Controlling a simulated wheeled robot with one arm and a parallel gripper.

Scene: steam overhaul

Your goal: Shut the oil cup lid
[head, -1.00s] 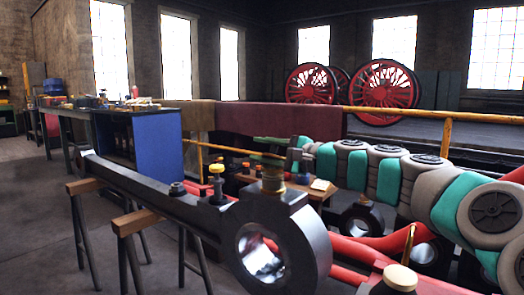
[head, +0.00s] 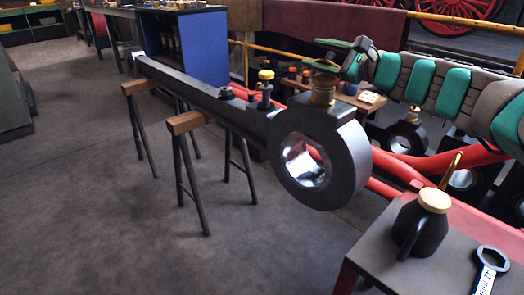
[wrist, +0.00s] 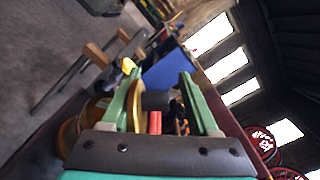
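The brass oil cup (head: 323,90) stands upright on top of the dark ring-shaped end of a long rod (head: 318,160). My gripper (head: 321,53) is just above it, with its green fingers pointing left across the top of the cup. In the wrist view my gripper (wrist: 160,75) is open, its two green fingers well apart. A brass disc (wrist: 127,103), which looks like the cup's lid seen nearly edge-on, is close beside the left finger. Brass of the cup (wrist: 72,130) shows at lower left. Contact between finger and lid cannot be told; in the head view the lid is hidden.
A yellow-topped fitting (head: 266,76) rises from the rod left of the cup. Trestles (head: 184,123) carry the rod. The floor at left is clear.

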